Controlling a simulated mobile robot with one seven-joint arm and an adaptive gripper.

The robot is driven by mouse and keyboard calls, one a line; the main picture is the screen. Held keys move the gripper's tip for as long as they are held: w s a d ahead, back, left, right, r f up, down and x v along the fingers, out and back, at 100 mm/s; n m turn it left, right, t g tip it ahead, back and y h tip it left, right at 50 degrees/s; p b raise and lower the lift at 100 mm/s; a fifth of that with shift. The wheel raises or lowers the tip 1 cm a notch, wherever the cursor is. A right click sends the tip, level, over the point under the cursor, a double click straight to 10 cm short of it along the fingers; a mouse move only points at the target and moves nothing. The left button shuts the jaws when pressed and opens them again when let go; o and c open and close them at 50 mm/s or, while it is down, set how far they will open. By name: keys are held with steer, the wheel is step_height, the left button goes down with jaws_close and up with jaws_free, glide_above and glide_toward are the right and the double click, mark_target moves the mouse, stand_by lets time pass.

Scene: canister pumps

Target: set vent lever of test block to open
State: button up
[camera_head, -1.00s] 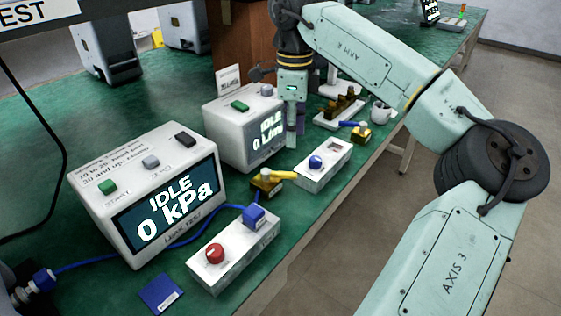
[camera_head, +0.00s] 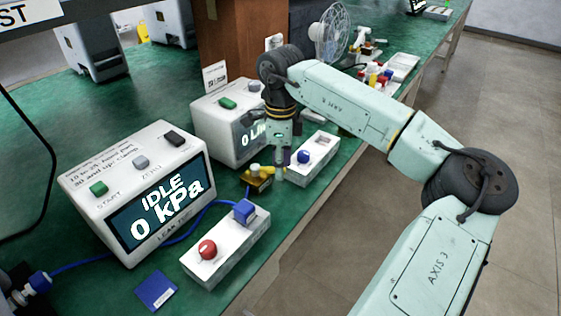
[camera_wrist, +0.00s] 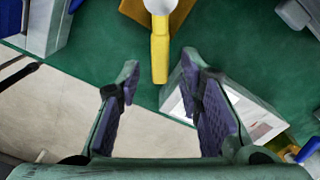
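A brass block (camera_head: 257,184) with a yellow lever (camera_head: 264,171) stands on the green bench between the two white boxes. In the wrist view, the yellow lever (camera_wrist: 160,57) extends from a round white pivot on the brass block (camera_wrist: 181,12) toward the gap between my fingers. My gripper (camera_head: 280,172) is down beside the lever's free end; in the wrist view, my gripper (camera_wrist: 160,66) is open and empty, one finger on each side of the lever's line. Contact with the lever is not visible. The lever is partly hidden by my gripper in the head view.
A white box with a blue knob (camera_head: 304,157) stands close to the right of my gripper. A white box with a red knob (camera_head: 208,249) is in front. Display units (camera_head: 150,200) and (camera_head: 225,125) stand behind. A blue lever (camera_wrist: 308,150) shows in the wrist view.

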steer(key=shift+c, duration=0.4)
jaws_close()
stand_by(0.4)
